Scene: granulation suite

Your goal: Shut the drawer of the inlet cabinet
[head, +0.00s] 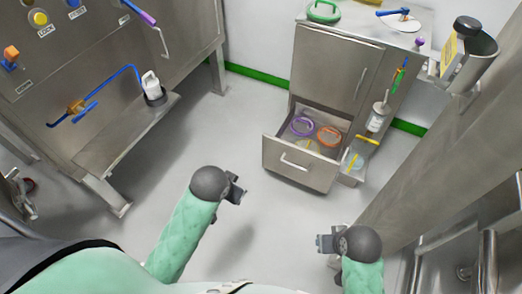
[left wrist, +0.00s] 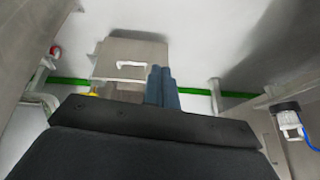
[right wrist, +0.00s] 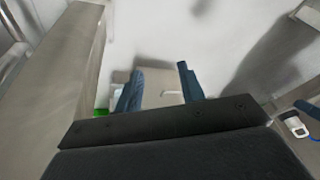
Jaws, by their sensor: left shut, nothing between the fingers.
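The inlet cabinet (head: 327,68) is a steel cabinet at the upper right of the head view. Its bottom drawer (head: 283,171) is pulled out and shows a purple ring (head: 303,126) and an orange ring (head: 329,137) inside. The drawer front has a pale bar handle (head: 296,162), also seen in the left wrist view (left wrist: 131,65). My left gripper (head: 238,189) is shut and empty, in front and left of the drawer, apart from it. My right gripper (head: 322,243) is open and empty, in front and right of the drawer; its fingers are spread in the right wrist view (right wrist: 160,85).
A steel control console (head: 110,80) with a low shelf stands at the left. A steel column (head: 430,150) rises close on the right. A small side bracket with a yellow-handled item (head: 366,140) sits beside the drawer. The floor (head: 240,130) before the drawer is clear.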

